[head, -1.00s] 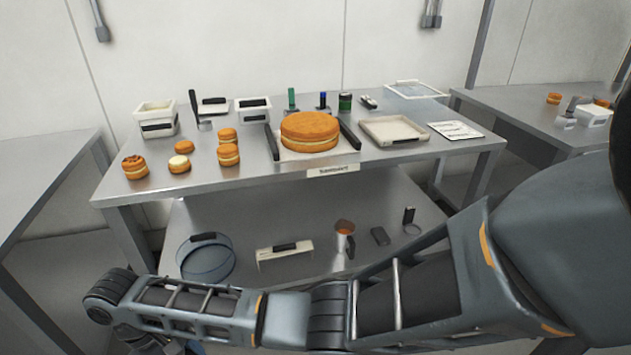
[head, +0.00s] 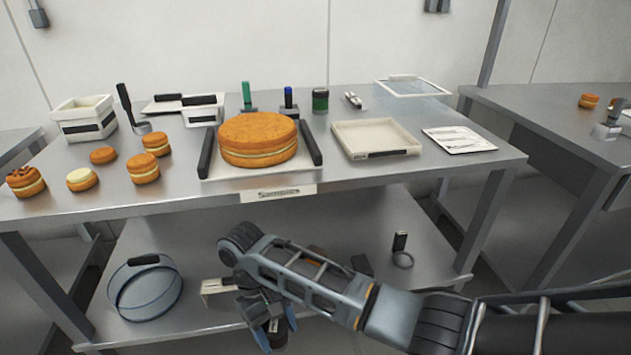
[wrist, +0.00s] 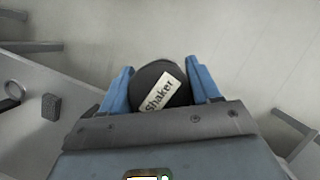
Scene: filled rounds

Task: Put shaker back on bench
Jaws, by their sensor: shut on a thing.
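My gripper (head: 277,328) is shut on the shaker (wrist: 160,84). In the wrist view the shaker shows as a dark round top with a white label reading "Shaker", between two blue fingers. In the head view the gripper hangs in front of the lower shelf's front edge, and the shaker is mostly hidden by the gripper. The metal bench (head: 390,178) stands ahead, its top above and behind the gripper. A large orange layered cake (head: 258,140) sits on a board at the front middle of the bench, above a small paper label (head: 265,194).
Small filled cakes (head: 82,180) stand at the bench's front left. A shallow white tray (head: 375,140) and a written sheet (head: 459,140) lie at the right. The lower shelf (head: 195,237) holds a sieve (head: 146,290) and a white box (head: 217,293), partly hidden by my arm.

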